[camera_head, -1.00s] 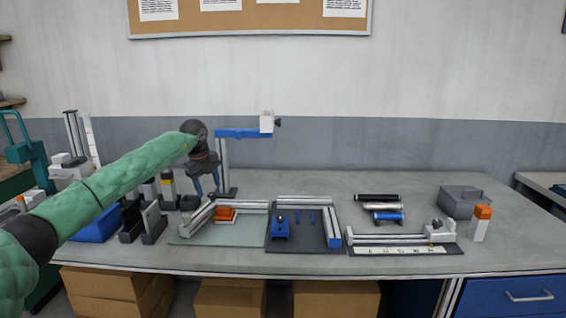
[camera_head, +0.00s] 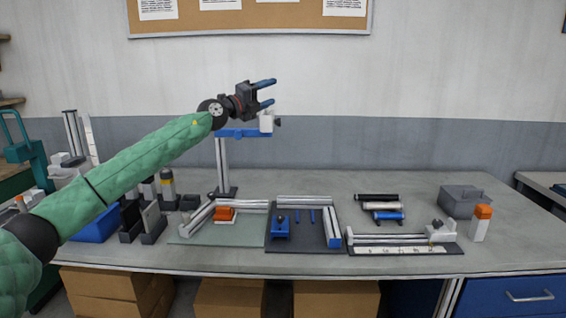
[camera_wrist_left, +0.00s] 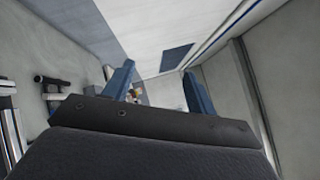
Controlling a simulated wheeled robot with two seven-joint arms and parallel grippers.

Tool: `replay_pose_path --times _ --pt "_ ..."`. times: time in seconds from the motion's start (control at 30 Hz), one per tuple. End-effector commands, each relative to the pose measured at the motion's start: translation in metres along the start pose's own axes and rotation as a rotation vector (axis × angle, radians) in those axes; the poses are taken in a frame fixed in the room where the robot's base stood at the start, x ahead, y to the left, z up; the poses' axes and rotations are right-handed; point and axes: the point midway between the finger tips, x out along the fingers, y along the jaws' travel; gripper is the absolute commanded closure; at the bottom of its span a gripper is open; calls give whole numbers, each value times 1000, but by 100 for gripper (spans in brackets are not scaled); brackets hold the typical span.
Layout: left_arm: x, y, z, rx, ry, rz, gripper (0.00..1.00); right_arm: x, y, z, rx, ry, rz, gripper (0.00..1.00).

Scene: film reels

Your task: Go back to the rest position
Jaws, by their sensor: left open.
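My left gripper (camera_head: 266,94) is raised above the table, in front of the wall and just above the blue arm of a stand. Its two blue fingers are spread apart and point to the right, with nothing between them. In the left wrist view both fingers (camera_wrist_left: 158,85) show open and empty. My green left arm comes in from the left in the head view. My right gripper does not show in either view.
The grey table (camera_head: 330,187) holds a stand with a blue arm (camera_head: 240,133), a green mat (camera_head: 186,236), a dark mat (camera_head: 305,243), several rollers (camera_head: 378,197), a grey box (camera_head: 462,199) and an orange-capped bottle (camera_head: 480,225). Free table surface lies behind the mats.

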Motion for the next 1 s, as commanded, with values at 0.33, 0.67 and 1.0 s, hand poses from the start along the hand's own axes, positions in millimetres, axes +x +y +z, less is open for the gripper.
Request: replay_pose_path --times 0.33,0.67,1.0 --pt "-22 -137 0 -162 -391 -406 43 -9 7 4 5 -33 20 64" --pt "-90 -103 -25 -554 -813 -381 43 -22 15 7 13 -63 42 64" --pt "-161 2 -95 -929 -1050 -85 43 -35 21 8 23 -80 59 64"
